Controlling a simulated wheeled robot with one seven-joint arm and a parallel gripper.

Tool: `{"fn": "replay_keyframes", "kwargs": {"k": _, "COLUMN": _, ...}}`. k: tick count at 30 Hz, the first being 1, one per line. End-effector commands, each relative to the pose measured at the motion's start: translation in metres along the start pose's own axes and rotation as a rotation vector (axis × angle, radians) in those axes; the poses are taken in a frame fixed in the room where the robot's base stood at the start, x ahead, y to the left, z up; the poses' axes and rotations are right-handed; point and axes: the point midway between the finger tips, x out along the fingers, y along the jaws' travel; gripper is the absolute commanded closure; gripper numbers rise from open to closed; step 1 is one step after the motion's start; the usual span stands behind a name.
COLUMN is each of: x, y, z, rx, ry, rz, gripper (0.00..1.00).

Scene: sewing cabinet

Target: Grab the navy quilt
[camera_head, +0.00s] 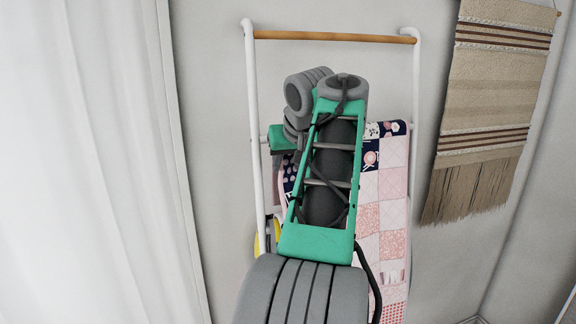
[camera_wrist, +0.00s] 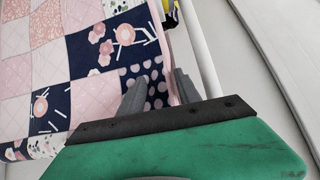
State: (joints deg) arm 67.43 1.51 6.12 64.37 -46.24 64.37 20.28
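The navy quilt, a patchwork of navy, pink and white squares (camera_head: 385,190), hangs from a lower rail of a white rack. My arm hides much of its left part. In the wrist view the quilt (camera_wrist: 85,62) fills the upper left, with navy floral and dotted patches. My gripper (camera_wrist: 160,76) is open at the quilt's side edge. One finger overlaps the dotted navy patch; the other is beside the edge, near the white post. I cannot tell whether either finger touches the cloth. In the head view the fingertips are hidden.
The white rack (camera_head: 417,85) has a bare wooden top rail (camera_head: 335,37) and stands near a grey wall. A white curtain (camera_head: 90,160) hangs at left. A fringed beige wall hanging (camera_head: 490,100) is at right. A partly hidden yellow item (camera_head: 257,243) is low by the left post.

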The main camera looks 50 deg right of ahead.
Motion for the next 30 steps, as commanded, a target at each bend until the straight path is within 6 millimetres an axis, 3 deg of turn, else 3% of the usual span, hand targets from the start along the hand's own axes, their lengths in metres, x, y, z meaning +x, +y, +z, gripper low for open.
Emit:
{"fn": "replay_keyframes", "kwargs": {"k": 24, "x": -0.001, "y": 0.000, "z": -0.001, "rx": 0.000, "ry": 0.000, "rz": 0.000, "gripper": 0.97}}
{"fn": "replay_keyframes", "kwargs": {"k": 30, "x": -0.030, "y": 0.000, "z": -0.025, "rx": -0.001, "ry": 0.002, "rz": 0.000, "gripper": 1.00}}
